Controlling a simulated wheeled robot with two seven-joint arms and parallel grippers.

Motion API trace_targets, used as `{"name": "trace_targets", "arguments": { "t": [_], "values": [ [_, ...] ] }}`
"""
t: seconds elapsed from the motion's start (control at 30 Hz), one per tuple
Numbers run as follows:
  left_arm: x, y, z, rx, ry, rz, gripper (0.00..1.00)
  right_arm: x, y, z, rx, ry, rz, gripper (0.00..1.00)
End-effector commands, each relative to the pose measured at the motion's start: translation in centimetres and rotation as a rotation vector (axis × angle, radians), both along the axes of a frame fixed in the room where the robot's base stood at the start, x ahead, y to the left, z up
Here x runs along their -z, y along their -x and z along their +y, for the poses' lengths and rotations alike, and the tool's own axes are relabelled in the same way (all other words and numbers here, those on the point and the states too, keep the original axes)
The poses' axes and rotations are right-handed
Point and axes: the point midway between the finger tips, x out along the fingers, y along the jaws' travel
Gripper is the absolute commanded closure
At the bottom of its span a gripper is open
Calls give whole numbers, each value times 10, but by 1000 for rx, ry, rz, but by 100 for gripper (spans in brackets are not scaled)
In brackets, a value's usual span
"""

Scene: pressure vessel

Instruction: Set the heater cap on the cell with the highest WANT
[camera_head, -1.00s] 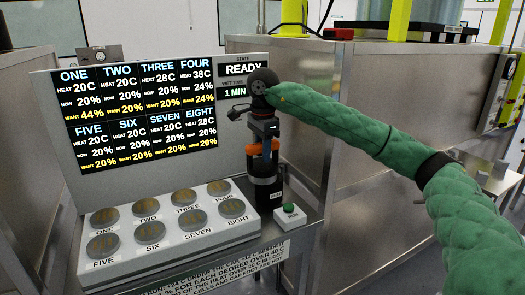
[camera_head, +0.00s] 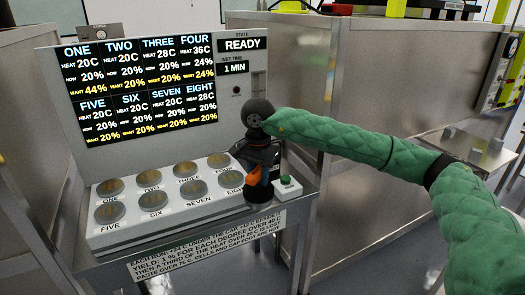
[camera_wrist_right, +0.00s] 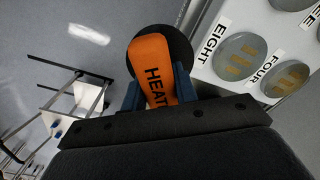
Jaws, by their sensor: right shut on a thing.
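The heater cap (camera_wrist_right: 165,38) has a black round base and an orange handle marked HEAT. My right gripper (camera_wrist_right: 157,82) is shut on the handle. In the head view the orange handle (camera_head: 254,176) is tilted beside cell EIGHT (camera_head: 230,181), at the block's right end, and partly covers that cell's surroundings. I cannot tell its height there. The display (camera_head: 140,88) reads WANT 44% for ONE, 24% for FOUR and 20% for the others. Cell ONE (camera_head: 110,187) is uncovered at the back left of the cell block (camera_head: 135,233). My left gripper is out of view.
A small box with a green button (camera_head: 287,182) stands right of the cap. The panel reads READY and 1 MIN. The other cells, such as FIVE (camera_head: 110,212), are uncovered. A metal cabinet (camera_head: 312,90) stands behind my right arm.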

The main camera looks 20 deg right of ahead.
Motion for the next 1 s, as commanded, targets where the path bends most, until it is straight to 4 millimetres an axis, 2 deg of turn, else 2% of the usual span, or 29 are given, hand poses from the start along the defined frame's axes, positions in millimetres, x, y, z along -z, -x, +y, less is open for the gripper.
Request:
{"name": "trace_targets", "arguments": {
  "t": [0.03, 0.2, 0.4, 0.83, 1.0],
  "values": [
    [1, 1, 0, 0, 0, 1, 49, 20, 9, 8, -81, 0, 5, 100],
    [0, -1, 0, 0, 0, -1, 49, 85, 36, 33, -393, -1, 5, 100],
    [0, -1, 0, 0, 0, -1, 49, 133, 55, 53, -634, -1, 1, 100],
    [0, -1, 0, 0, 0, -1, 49, 199, 82, 79, -953, 0, 1, 100],
    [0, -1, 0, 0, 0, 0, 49, 198, 81, 79, -954, -1, -3, 100]
  ]
}}
